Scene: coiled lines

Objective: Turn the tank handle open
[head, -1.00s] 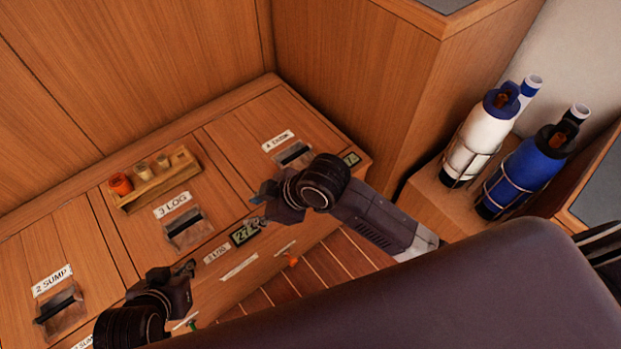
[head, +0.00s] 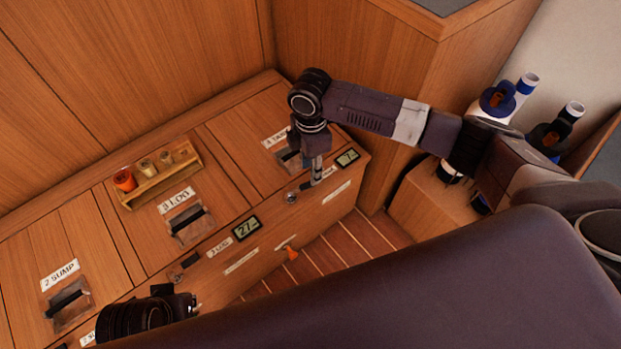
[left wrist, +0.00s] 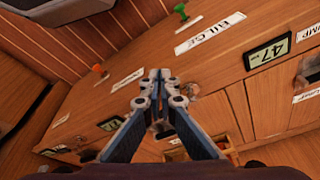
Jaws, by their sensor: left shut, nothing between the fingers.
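An orange handle (head: 291,253) sits low on the wooden cabinet front, beside a white label; it also shows in the left wrist view (left wrist: 97,69). A green handle (left wrist: 181,10) shows in the left wrist view near the BILGE label (left wrist: 210,33). My left gripper (left wrist: 160,76) is shut and empty in front of the cabinet face, apart from both handles. A small round knob (left wrist: 192,90) appears just right of its tips. My right gripper (head: 316,181) points down at the cabinet's right front edge; its fingers look close together, seen edge-on.
Displays (head: 246,228) sit on the cabinet front. The top has recessed black pulls (head: 188,222) and a wooden rack (head: 170,184) with small cups. Two bottles stand at right, partly behind my right arm.

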